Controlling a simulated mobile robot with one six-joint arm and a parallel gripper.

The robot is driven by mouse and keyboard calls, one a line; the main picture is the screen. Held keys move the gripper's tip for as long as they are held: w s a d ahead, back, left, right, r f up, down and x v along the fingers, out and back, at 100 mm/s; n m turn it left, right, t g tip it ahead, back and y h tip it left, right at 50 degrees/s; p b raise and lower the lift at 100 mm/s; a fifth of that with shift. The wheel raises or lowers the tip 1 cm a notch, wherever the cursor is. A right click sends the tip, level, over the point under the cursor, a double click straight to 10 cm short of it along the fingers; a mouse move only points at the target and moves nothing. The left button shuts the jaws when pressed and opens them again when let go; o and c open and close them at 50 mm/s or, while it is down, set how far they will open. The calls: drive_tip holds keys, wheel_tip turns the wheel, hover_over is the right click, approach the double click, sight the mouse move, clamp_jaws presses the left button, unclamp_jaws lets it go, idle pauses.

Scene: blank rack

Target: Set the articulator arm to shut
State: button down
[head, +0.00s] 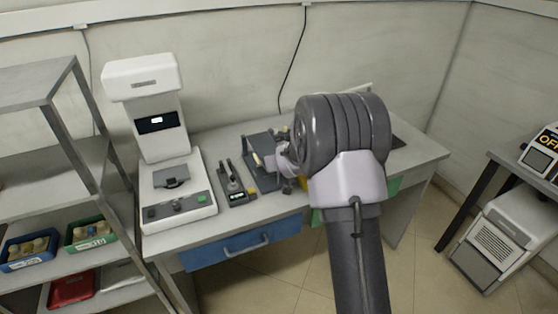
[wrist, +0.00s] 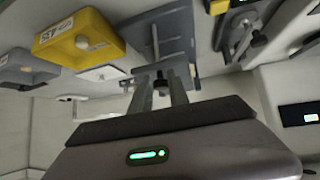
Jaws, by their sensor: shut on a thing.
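The articulator (head: 258,146) is a grey device with an upright plate on the bench, partly hidden by my gripper and arm in the head view. In the wrist view its grey plate (wrist: 172,40) is just beyond my fingertips. My gripper (head: 264,162) is at the articulator. In the wrist view the two fingers of my gripper (wrist: 160,82) close around a small dark grey part between them, seemingly the articulator arm. The contact itself is small and hard to see. How far the arm is swung cannot be told.
A white machine (head: 180,190) stands left on the bench. A small dark device (head: 236,185) stands between it and the articulator. A yellow labelled bin (wrist: 82,40) is beside the articulator in the wrist view. A shelf rack (head: 45,95) is at far left.

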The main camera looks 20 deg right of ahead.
drive_tip(key=shift+s+f, duration=0.45)
drive_tip(key=shift+f, duration=0.35)
drive_tip(key=c, duration=1.3)
unclamp_jaws()
drive_tip(key=shift+d, duration=0.15)
drive_tip(key=p+v, duration=0.1)
drive_tip(key=v, duration=0.5)
drive_tip(key=p+v, duration=0.2)
drive_tip(key=v, duration=0.4)
drive_tip(key=w+r+p+v, duration=0.1)
drive_tip(key=p+v, duration=0.1)
drive_tip(key=v, duration=0.3)
drive_tip(key=shift+s+r, duration=0.25)
drive_tip(key=shift+r, duration=0.15)
